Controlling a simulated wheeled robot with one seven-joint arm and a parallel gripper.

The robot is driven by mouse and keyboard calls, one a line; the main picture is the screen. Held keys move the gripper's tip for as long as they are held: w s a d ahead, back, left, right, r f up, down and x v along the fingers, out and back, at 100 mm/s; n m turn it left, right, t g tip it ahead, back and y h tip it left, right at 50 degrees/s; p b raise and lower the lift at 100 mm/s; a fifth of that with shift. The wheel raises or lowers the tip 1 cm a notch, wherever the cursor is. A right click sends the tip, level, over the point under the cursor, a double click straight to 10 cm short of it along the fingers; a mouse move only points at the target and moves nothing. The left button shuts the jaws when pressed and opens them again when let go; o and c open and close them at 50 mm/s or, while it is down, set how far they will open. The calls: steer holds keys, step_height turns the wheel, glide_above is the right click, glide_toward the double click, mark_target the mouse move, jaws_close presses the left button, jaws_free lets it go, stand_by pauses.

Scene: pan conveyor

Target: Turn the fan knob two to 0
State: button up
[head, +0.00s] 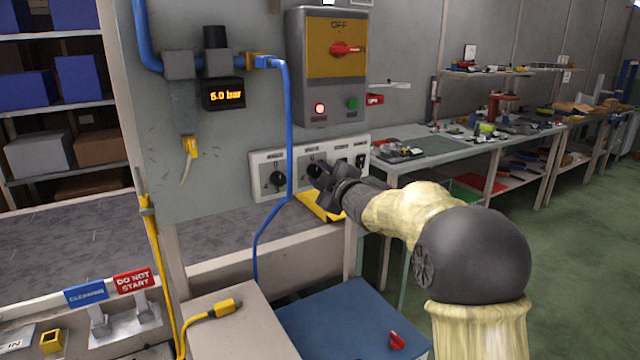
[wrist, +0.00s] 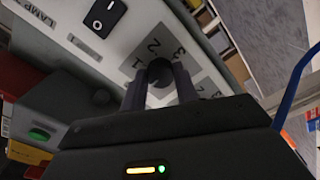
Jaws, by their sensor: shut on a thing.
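The second fan knob (head: 315,169) is a dark round knob on the pale switch panel (head: 262,160), right of another dark knob (head: 277,180). My gripper (head: 322,180) reaches in from the right at the panel. In the wrist view my gripper (wrist: 161,88) has its two dark fingers on either side of the knob (wrist: 159,72), shut on it. Printed numbers, among them 1, 2 and 3, show around the knob in the wrist view. The 0 mark and the knob's pointer cannot be made out.
A blue hose (head: 288,130) hangs down in front of the panel between the two knobs. A rocker switch (wrist: 106,15) sits beside the held knob. Above is a grey box with a red OFF switch (head: 345,48). A yellow object (head: 322,206) lies below the panel.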

steer(key=shift+f, duration=0.1)
stand_by(0.4)
steer(key=o, duration=1)
steer(key=shift+c, duration=0.2)
steer(key=shift+s, duration=0.1)
steer(key=v, duration=1.7)
steer(key=shift+b, duration=0.45)
steer(key=shift+s+d, duration=0.1)
steer(key=shift+d, duration=0.1)
